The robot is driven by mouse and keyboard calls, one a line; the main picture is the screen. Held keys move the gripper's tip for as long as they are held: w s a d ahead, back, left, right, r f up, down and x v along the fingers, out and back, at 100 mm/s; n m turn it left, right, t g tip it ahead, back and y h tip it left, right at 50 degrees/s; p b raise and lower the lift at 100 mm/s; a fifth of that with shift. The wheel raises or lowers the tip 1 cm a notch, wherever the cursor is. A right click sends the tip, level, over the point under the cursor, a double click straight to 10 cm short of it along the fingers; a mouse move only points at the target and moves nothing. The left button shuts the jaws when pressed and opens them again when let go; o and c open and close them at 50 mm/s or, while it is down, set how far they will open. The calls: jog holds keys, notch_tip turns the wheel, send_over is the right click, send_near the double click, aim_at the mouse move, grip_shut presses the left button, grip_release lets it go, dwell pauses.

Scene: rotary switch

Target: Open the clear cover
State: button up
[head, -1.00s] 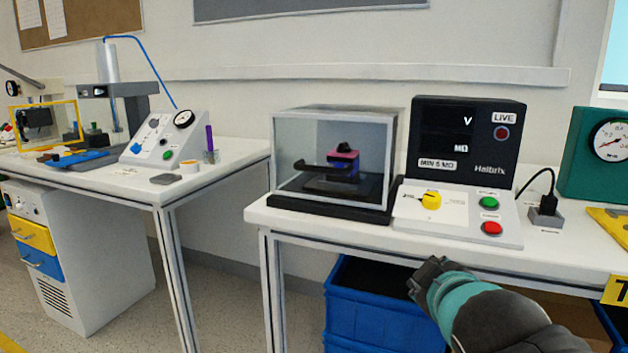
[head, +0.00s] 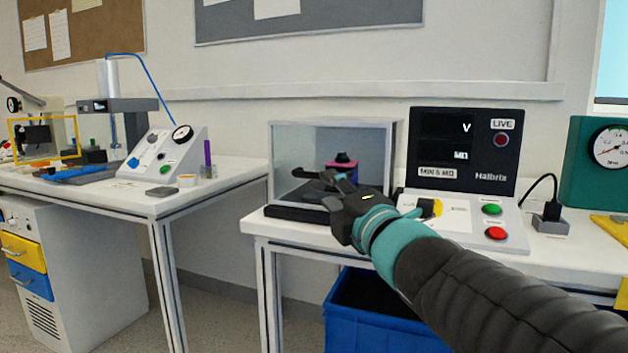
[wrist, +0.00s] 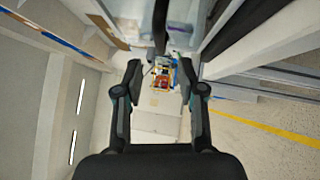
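The clear cover (head: 300,145) is a see-through box on a black base (head: 300,215) on the right bench, and it looks shut. A black bar handle (head: 308,174) runs across its front. A dark and pink device (head: 342,162) sits inside. My gripper (head: 338,198) is in front of the cover's lower right, close to the right end of the handle and partly hiding it. In the wrist view the fingers are open, with a dark bar (wrist: 160,28), likely the handle, ahead between them. I cannot tell if they touch it.
A blue bin (head: 385,310) is under the bench. A second bench (head: 130,195) stands left.

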aim_at(316, 178)
jog(key=x, duration=0.8)
grip_shut()
